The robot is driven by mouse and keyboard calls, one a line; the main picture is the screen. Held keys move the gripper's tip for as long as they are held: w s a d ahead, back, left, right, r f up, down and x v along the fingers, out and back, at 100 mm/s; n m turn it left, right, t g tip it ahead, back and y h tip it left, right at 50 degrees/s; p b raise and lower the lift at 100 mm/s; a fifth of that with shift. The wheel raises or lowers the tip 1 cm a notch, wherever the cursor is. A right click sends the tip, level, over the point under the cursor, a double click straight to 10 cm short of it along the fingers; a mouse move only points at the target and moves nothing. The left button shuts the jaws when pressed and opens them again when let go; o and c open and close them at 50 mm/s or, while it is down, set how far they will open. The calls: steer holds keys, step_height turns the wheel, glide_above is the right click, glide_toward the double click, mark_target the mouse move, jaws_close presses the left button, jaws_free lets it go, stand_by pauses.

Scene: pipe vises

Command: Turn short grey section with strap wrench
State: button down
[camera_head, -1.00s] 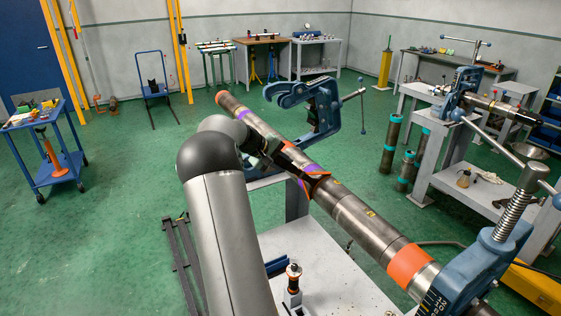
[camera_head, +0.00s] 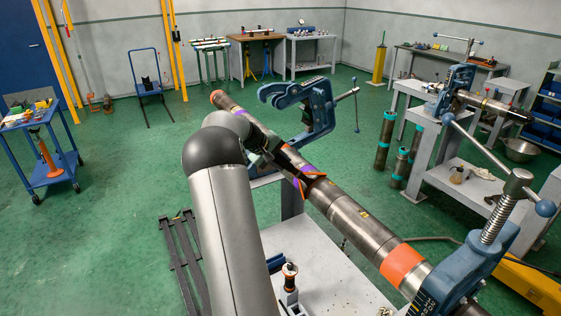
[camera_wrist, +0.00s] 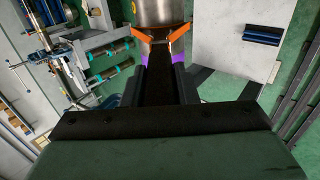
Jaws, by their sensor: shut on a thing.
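A long grey pipe string (camera_head: 350,218) runs diagonally across the head view, with orange and purple bands along it. The orange strap of the strap wrench (camera_head: 309,175) is around the pipe near its middle, beside a purple band. In the wrist view the orange strap (camera_wrist: 168,37) lies against the pipe (camera_wrist: 160,12), and a dark bar runs from it back between my fingers. My gripper (camera_wrist: 165,85) is shut on that dark bar, which looks like the wrench handle. In the head view my arm hides most of the gripper. I cannot tell which section is the short grey one.
A blue vise (camera_head: 470,262) holds the pipe's near end at the right. An open blue vise (camera_head: 305,100) stands beside the far part. A grey bench (camera_head: 325,270) lies below. A second bench with another vise (camera_head: 455,95) is at right.

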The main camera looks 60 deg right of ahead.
steer(key=shift+t+y, duration=0.4)
steer(key=shift+y, duration=0.3)
steer(key=shift+s+d+r+p, duration=0.45)
steer(key=shift+d+r+p, duration=0.2)
steer(key=shift+p, duration=0.9)
steer(key=shift+s+d+r+p, duration=0.5)
steer(key=shift+d+p, duration=0.25)
steer(key=shift+p, duration=0.8)
steer(key=shift+d, duration=0.15)
steer(key=shift+s+d+r+t+y, duration=0.15)
steer(key=shift+s+d+r+y, duration=0.15)
steer(key=shift+d, duration=0.2)
steer(key=shift+s+d+r+t+y, duration=0.1)
steer(key=shift+s+d+r+y, duration=0.2)
steer(key=shift+d, duration=0.25)
steer(key=shift+s+d+r+t+y, duration=0.2)
steer(key=shift+d+r+y, duration=0.15)
steer(key=shift+d, duration=0.15)
steer(key=shift+d, duration=0.1)
steer(key=d, duration=0.1)
steer(key=s+d+r+y, duration=0.1)
steer(key=d, duration=0.1)
steer(key=shift+s+d+r+t+y, duration=0.1)
steer(key=shift+s+r+t+y, duration=0.15)
steer(key=shift+s+t, duration=0.1)
steer(key=shift+w+a+f+b, duration=0.2)
steer(key=shift+a+b, duration=0.15)
steer(key=shift+b, duration=0.5)
